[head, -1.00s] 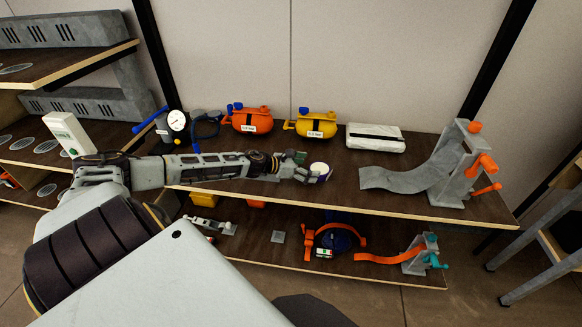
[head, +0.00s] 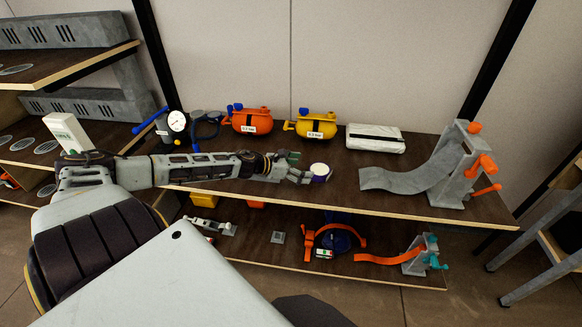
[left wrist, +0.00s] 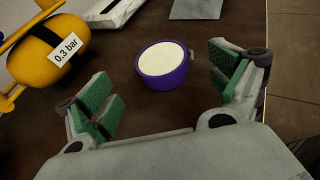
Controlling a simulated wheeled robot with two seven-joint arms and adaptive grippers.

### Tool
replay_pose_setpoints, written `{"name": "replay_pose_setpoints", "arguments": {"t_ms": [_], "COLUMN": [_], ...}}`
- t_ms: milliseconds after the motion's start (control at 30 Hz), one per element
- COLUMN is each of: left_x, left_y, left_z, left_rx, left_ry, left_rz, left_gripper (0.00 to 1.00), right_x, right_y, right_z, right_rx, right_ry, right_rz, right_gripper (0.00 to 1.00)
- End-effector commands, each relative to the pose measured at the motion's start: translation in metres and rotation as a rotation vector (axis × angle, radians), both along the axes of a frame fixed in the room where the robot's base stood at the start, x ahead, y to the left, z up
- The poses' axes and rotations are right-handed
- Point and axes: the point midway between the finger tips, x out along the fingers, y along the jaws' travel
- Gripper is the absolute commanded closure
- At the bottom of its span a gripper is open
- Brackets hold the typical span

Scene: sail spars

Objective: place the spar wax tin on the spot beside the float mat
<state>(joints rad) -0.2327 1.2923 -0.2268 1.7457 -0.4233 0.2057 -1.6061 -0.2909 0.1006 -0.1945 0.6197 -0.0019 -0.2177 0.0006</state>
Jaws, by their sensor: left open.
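The spar wax tin, a short purple tin with a cream top, (head: 320,170) stands upright on the upper shelf board, near its middle. It also shows in the left wrist view (left wrist: 163,68), ahead of the fingers. My left gripper (head: 297,168) is open and empty just left of the tin, with a small gap between them. Its green-padded fingers (left wrist: 172,98) are spread wide in the left wrist view. I cannot tell for sure which thing is the float mat or where the spot beside it is. My right gripper is not in view.
Orange (head: 251,120) and yellow (head: 316,124) pumps and a white packet (head: 375,138) stand behind. A grey stand with a curved sheet (head: 415,179) is at the right. The lower shelf holds a small grey square (head: 278,237) and orange straps (head: 320,234).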

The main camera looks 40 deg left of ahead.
Motion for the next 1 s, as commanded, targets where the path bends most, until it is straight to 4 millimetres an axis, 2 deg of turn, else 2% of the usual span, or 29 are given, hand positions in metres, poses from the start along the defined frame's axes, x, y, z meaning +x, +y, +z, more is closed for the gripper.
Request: {"name": "replay_pose_setpoints", "arguments": {"t_ms": [1000], "left_x": [-0.026], "left_y": [0.012], "left_z": [0.013], "left_rx": [-0.002], "left_ry": [0.001], "left_rz": [-0.002], "left_gripper": [0.08], "right_x": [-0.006], "right_y": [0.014], "right_z": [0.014], "right_rx": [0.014], "right_ry": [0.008], "right_rz": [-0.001], "right_gripper": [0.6]}}
